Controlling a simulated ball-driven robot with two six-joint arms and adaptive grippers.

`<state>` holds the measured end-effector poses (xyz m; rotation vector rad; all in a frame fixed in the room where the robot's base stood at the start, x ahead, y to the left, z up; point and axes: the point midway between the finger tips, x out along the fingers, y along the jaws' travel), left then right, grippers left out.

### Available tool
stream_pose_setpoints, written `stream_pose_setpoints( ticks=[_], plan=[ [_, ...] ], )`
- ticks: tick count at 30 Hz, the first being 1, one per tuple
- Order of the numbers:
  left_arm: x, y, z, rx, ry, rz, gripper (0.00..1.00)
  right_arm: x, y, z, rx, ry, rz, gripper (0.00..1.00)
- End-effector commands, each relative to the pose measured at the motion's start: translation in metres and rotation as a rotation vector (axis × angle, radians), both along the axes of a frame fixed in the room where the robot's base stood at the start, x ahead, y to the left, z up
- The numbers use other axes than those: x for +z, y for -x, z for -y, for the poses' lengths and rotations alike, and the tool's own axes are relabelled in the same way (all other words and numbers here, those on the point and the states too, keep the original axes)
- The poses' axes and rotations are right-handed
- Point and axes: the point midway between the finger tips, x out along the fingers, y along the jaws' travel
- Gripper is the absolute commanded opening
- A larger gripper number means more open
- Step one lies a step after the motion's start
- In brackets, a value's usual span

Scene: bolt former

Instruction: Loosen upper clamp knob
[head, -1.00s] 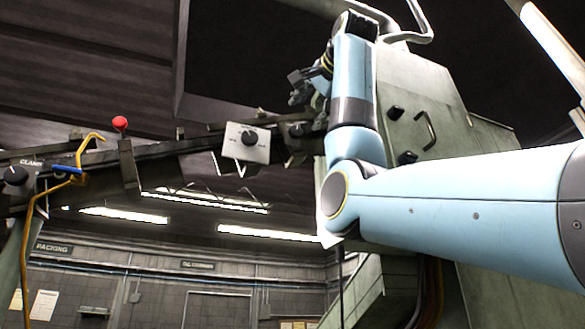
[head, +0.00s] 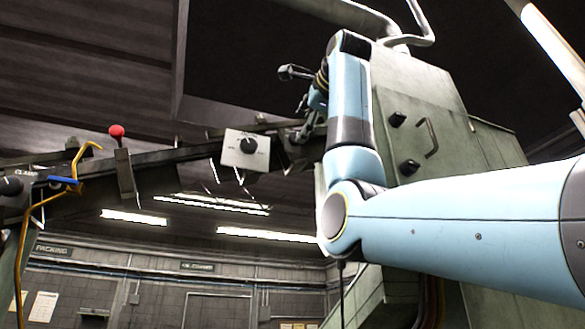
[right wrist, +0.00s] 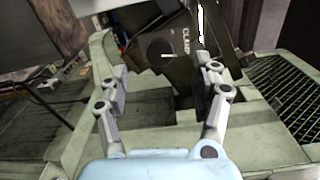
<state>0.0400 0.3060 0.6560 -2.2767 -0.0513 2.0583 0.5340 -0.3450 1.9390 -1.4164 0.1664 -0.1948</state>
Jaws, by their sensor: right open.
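A round dark knob (right wrist: 160,48) on a dark plate lettered CLAMP shows in the right wrist view, ahead of and between my fingertips. In the head view, the dark clamp block (head: 297,150) at the upper right end of the rail is partly hidden by my gripper. My right gripper (head: 293,104) is open wide and empty, beside that block; it also shows in the right wrist view (right wrist: 160,76), its fingers apart on either side of the knob in the picture. Whether a finger touches anything, I cannot tell. My left gripper is out of view.
A white plate with a black dial (head: 249,146) hangs on the rail (head: 190,153) left of my gripper. Further left are a red-ball lever (head: 117,131), a yellow hook (head: 86,150) and another dark knob (head: 11,186).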

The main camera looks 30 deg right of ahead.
Motion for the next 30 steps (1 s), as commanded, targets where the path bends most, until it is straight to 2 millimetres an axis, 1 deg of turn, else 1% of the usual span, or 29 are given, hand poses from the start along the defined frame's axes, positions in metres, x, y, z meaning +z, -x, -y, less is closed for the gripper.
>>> stream_pose_setpoints(
  ticks=[1,3,6,7,12,15,18,23,30],
  plan=[
    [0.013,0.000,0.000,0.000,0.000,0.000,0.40,0.005,-0.014,0.004,-0.002,0.000,-0.007,0.65],
    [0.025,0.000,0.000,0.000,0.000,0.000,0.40,0.005,-0.032,0.008,-0.002,0.001,-0.008,0.65],
    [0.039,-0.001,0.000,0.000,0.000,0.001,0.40,0.006,-0.055,0.014,-0.002,0.020,-0.008,0.65],
    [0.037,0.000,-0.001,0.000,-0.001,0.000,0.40,0.005,-0.052,0.013,0.000,0.085,-0.019,0.65],
    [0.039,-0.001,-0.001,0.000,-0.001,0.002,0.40,0.001,-0.051,0.013,0.000,0.376,-0.090,0.65],
    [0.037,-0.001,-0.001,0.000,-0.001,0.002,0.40,0.000,-0.051,0.012,0.000,0.500,-0.121,0.65],
    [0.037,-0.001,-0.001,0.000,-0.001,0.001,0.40,0.000,-0.051,0.012,-0.001,0.586,-0.141,0.65],
    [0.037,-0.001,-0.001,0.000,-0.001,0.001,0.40,0.000,-0.051,0.012,-0.001,0.649,-0.157,0.65],
    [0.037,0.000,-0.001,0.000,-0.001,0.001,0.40,0.000,-0.051,0.012,-0.001,0.655,-0.158,0.65]
  ],
)
